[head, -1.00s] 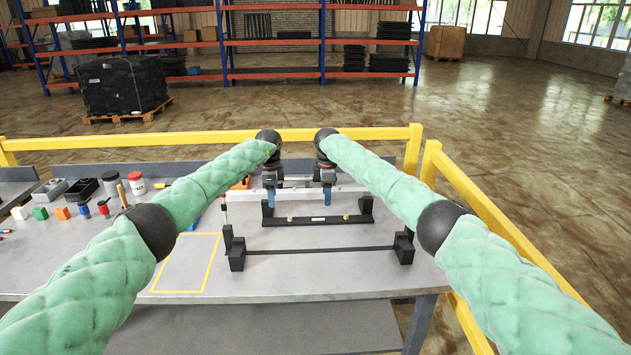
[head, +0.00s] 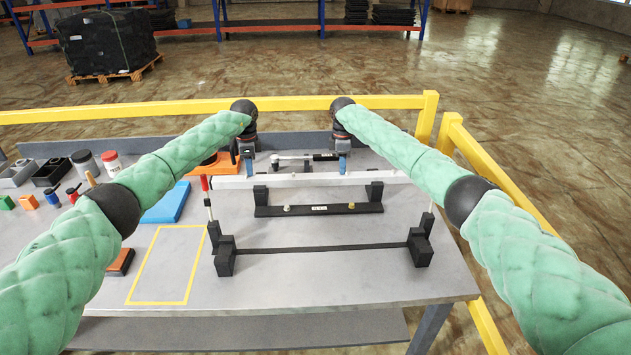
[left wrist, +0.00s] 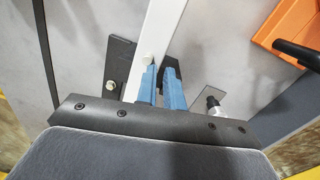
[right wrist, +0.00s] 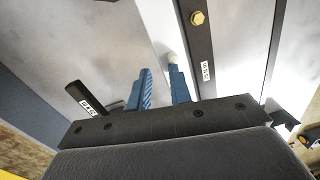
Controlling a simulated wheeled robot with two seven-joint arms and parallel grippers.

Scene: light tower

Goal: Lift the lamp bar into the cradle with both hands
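The lamp bar, a long white bar (head: 300,182), runs crosswise over a black bolted stand (head: 325,210); I cannot tell whether it touches the stand's uprights. A black frame with two end blocks (head: 420,247) joined by a thin rod, apparently the cradle, stands nearer me. My left gripper (head: 248,170) and right gripper (head: 342,168) have blue fingers at the bar's far edge. In the left wrist view the bar (left wrist: 165,25) passes beside the fingers (left wrist: 160,75). In the right wrist view the fingers (right wrist: 160,78) are slightly apart with nothing seen between them.
A wrench-like tool (head: 325,157) lies behind the bar. A blue block (head: 167,203), an orange tray (head: 212,165) and several small parts lie left. A yellow-outlined area (head: 165,268) is empty. A red-topped rod (head: 205,190) stands near the bar's left end. Yellow rails (head: 180,111) border the table.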

